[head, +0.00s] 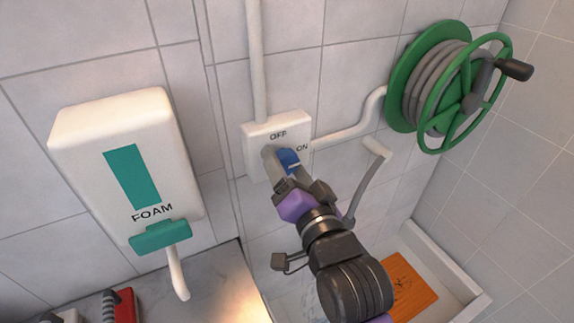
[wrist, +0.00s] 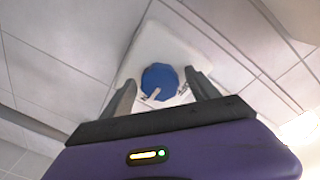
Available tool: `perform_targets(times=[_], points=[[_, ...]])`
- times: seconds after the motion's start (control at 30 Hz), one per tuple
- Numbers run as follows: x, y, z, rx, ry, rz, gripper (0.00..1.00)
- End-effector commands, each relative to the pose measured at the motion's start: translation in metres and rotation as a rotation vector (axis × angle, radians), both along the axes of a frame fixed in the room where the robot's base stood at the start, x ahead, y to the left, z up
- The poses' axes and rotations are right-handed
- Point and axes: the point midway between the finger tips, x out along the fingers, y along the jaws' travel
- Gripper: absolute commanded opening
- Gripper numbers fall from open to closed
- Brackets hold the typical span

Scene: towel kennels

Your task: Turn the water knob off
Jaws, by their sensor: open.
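The blue round water knob (head: 289,159) sits on a white wall box (head: 255,133) marked OFF at its top and ON at its right. A small white mark shows on the knob, on its lower left in the wrist view. My gripper (head: 281,164) is right in front of the box, partly hiding the knob. In the wrist view, the knob (wrist: 160,79) lies between the two grey fingertips of my open gripper (wrist: 161,78). One finger is on each side; whether either touches it I cannot tell.
A white FOAM dispenser (head: 175,150) with a teal lever hangs at left. A green hose reel (head: 418,85) is at upper right, joined to the box by a white pipe (head: 350,127). A grey hose hangs near my arm, above a white basin (head: 440,262) holding an orange board (head: 408,290).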

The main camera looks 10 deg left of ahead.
Motion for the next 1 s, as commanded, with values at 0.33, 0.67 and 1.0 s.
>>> perform_targets(times=[0.33, 0.67, 1.0], points=[[-0.0002, -0.0004, 0.0, 0.0, 0.0, 0.0, 0.2], [-0.0001, -0.0009, -0.0011, -0.022, -0.014, -0.001, 0.08], [0.0004, -0.0018, -0.0032, -0.186, -0.128, -0.003, 0.08]])
